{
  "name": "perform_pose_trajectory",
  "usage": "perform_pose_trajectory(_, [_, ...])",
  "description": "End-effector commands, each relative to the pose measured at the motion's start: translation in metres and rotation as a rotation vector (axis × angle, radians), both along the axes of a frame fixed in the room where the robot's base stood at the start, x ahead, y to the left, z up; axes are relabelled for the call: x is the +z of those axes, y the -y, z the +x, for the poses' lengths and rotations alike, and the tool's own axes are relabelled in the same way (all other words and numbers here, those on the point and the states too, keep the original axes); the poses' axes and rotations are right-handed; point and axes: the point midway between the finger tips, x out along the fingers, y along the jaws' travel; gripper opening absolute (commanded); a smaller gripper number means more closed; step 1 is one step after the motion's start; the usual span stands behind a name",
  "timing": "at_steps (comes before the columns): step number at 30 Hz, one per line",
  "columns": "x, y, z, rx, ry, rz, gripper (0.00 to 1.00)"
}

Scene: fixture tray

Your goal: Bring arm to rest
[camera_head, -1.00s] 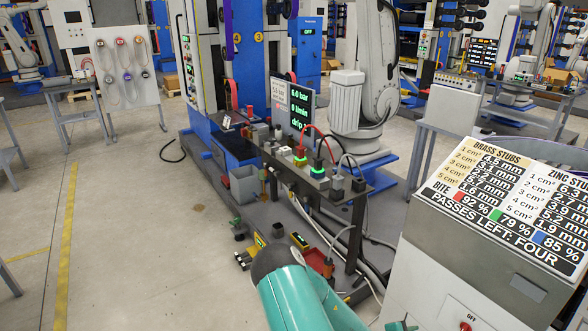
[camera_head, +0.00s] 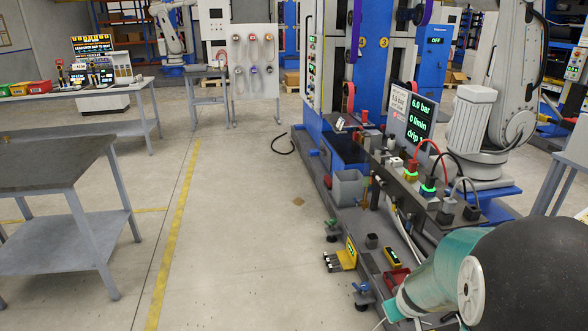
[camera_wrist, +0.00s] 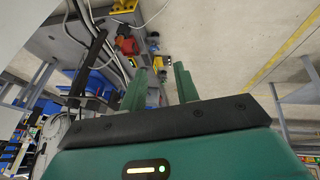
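My gripper (camera_wrist: 160,88) shows in the wrist view. Its two green fingers stand apart with bare floor and part of the bench showing between them, so it is open and empty. The dark bar of the palm and the green housing with a lit strip fill the lower part of that view. In the head view my teal arm, with a large black rounded joint, fills the lower right corner. I cannot make out the fingers there. The fixture bench (camera_head: 462,225) is behind and beside the arm; I cannot tell the exact gap between them.
Blue and red valves, yellow blocks and a grey bin (camera_head: 348,188) sit low by the bench. A dark-topped table (camera_head: 50,165) stands at left. A robot arm (camera_head: 490,110) stands behind the bench.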

Motion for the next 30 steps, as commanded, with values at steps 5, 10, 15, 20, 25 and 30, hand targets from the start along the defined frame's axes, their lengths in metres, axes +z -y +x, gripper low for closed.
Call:
perform_pose_trajectory(5, [0.062, -0.043, -0.016, -0.009, 0.039, 0.121, 0.31])
perform_pose_trajectory(10, [0.112, -0.076, -0.044, -0.023, 0.050, 0.200, 0.31])
perform_pose_trajectory(15, [0.155, -0.101, -0.082, -0.048, 0.050, 0.243, 0.31])
perform_pose_trajectory(20, [0.186, -0.115, -0.124, -0.091, 0.050, 0.251, 0.31])
perform_pose_trajectory(25, [0.207, -0.122, -0.164, -0.153, 0.055, 0.237, 0.31])
perform_pose_trajectory(30, [0.214, -0.123, -0.182, -0.189, 0.058, 0.224, 0.31])
